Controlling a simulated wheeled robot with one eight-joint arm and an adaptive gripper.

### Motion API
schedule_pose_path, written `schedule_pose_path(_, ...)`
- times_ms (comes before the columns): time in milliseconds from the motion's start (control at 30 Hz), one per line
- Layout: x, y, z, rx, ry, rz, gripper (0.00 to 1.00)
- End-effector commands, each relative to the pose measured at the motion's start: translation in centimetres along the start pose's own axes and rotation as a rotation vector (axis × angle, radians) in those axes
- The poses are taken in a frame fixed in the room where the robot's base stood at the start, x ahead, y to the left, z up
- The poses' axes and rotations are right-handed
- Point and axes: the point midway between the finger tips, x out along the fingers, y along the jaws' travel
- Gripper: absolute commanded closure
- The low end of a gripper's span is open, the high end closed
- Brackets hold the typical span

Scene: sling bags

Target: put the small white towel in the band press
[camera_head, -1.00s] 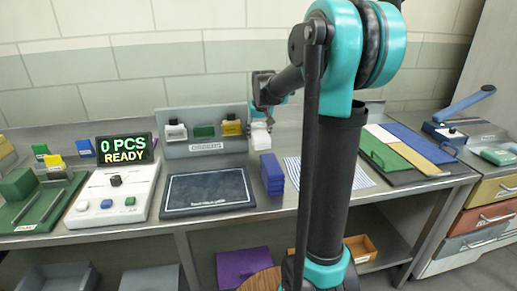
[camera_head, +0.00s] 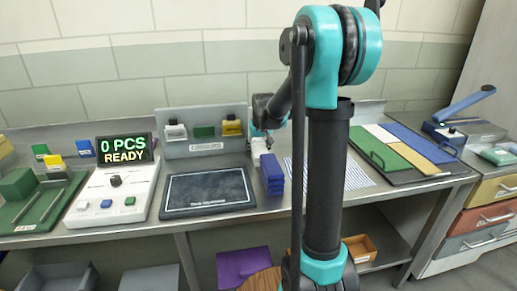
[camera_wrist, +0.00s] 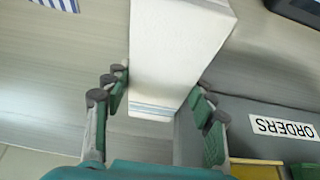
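A small white towel, a folded block (camera_wrist: 175,60), lies between the fingers of my gripper (camera_wrist: 160,95) in the wrist view. The fingers are spread on either side of it; a narrow gap shows at the left, and contact at the right is unclear. In the head view, my gripper (camera_head: 265,138) is low over the bench, behind a blue stack, and a bit of the white towel (camera_head: 258,150) shows under it. A press with a raised blue lever (camera_head: 465,104) stands at the far right; I cannot tell if it is the band press.
The blue stack (camera_head: 271,176) is just in front of my gripper. An ORDERS rack (camera_head: 205,147) stands behind, with a dark mat (camera_head: 208,190) before it. A "0 PCS READY" display unit (camera_head: 124,150) is left. A striped cloth (camera_head: 352,178) and a board of coloured strips (camera_head: 400,172) are right.

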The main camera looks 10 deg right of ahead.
Motion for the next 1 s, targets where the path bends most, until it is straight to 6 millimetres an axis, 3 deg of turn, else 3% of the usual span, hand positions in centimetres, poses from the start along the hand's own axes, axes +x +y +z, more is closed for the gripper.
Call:
schedule_pose_path(33, 0.0, 0.0, 0.0, 0.000, 0.000, 0.000, 0.39)
schedule_pose_path(167, 0.0, 0.0, 0.0, 0.000, 0.000, 0.000, 0.24)
schedule_pose_path(567, -0.6, 0.0, -0.1, 0.000, 0.000, 0.000, 0.24)
schedule_pose_path(767, -3.5, 0.0, 0.0, 0.000, 0.000, 0.000, 0.24)
schedule_pose_path(1000, -8.4, 0.0, -0.1, 0.000, 0.000, 0.000, 0.24)
